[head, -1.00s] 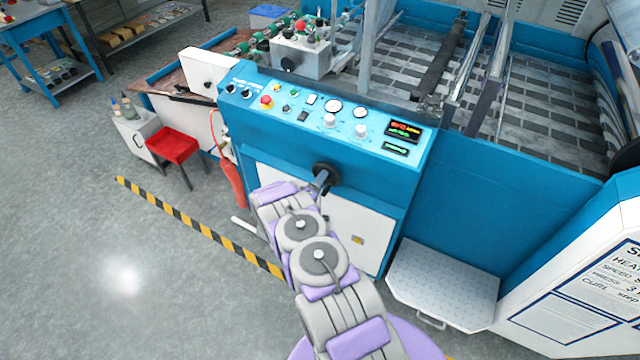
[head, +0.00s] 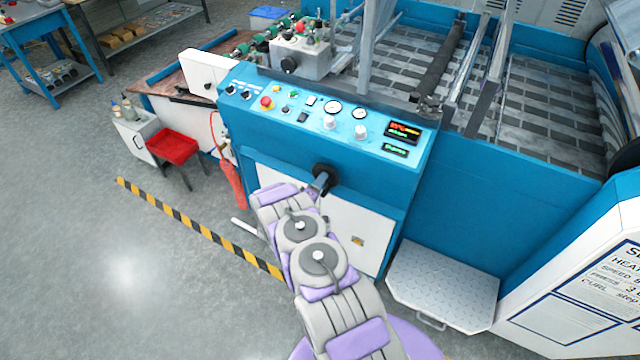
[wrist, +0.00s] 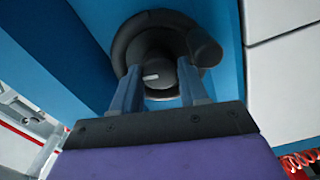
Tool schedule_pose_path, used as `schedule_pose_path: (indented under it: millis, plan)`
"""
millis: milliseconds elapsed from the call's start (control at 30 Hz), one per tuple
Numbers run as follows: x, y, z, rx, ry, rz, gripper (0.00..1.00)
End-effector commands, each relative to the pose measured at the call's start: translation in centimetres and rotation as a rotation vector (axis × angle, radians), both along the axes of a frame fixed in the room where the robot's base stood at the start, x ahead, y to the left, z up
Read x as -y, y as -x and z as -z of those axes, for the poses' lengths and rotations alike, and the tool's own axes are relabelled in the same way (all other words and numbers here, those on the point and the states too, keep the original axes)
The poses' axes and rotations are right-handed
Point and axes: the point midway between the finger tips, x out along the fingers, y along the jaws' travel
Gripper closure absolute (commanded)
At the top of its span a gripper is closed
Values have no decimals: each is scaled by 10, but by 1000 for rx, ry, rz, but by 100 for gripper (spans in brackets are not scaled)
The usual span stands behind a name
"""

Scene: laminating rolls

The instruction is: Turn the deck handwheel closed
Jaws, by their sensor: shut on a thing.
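The deck handwheel (head: 326,174) is a dark round wheel on the blue front of the machine, below the control panel. In the wrist view the handwheel (wrist: 146,42) shows a dark rim, a side knob (wrist: 205,48) and a hub with a pale mark. My gripper (wrist: 160,88) faces it, with its two blue-grey fingers either side of the hub and shut on it. In the head view my gripper (head: 321,184) reaches the wheel from below. The exact finger contact is partly hidden.
The control panel (head: 325,115) with knobs and gauges is above the wheel. A diamond-plate step (head: 445,285) stands at the right. The floor at the lower left is clear.

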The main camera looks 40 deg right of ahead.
Motion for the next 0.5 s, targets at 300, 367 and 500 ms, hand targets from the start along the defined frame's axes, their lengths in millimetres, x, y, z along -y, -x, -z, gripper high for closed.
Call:
schedule_pose_path:
  millis: [300,367,500]
  plan:
    - [-2,0,1,147,-68,-2,87]
    - [-2,0,1,192,-87,-3,87]
    - [-3,0,2,310,-138,-4,87]
